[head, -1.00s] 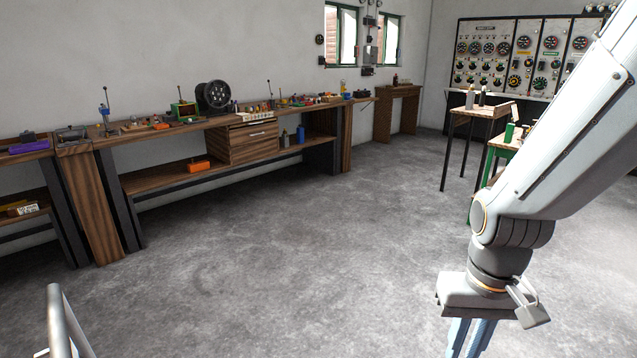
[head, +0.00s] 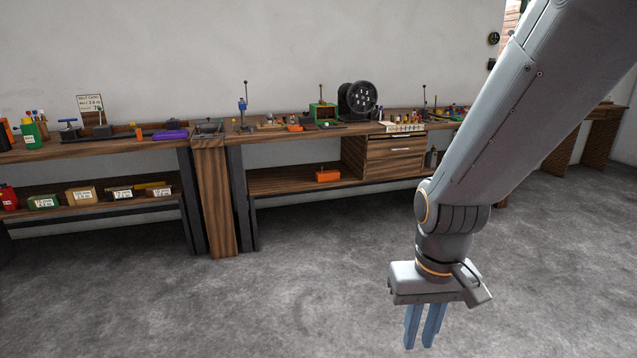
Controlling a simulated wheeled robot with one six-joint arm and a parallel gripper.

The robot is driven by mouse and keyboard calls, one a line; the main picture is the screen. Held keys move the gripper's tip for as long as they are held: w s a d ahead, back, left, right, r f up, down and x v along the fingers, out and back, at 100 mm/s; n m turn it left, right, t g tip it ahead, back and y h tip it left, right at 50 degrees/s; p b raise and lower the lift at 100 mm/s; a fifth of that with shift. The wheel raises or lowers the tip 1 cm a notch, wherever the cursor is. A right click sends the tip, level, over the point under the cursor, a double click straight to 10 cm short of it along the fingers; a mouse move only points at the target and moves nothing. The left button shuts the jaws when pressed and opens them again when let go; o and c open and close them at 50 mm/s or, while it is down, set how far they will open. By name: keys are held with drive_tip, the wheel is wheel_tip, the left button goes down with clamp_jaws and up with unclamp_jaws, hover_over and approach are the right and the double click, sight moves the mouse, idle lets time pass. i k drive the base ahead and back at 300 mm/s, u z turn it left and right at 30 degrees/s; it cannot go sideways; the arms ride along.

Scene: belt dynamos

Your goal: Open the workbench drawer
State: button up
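The wooden workbench (head: 215,160) stands against the back wall. Its drawer (head: 385,159) is in a wooden box under the top, right of the picture's middle. A pale bar handle (head: 401,150) shows on the front, and the drawer looks shut. My gripper (head: 419,342) hangs pointing down in front, low and right of the middle, well apart from the drawer. Its two blue fingers show close together and hold nothing that I can see. The angle hides how far apart they are. My arm hides the bench just right of the drawer.
An orange box (head: 328,175) lies on the shelf left of the drawer. Tools and a black round device (head: 359,99) stand on the benchtop. Another bench (head: 90,150) with boxes on its shelf stands at left. The grey floor (head: 300,280) before the benches is clear.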

sight(389, 147)
drive_tip(key=u, duration=0.1)
drive_tip(key=i, duration=1.8)
drive_tip(key=z, duration=0.5)
drive_tip(key=i, duration=1.85)
drive_tip(key=z, duration=0.7)
drive_tip(key=i, duration=0.5)
drive_tip(key=z, duration=0.15)
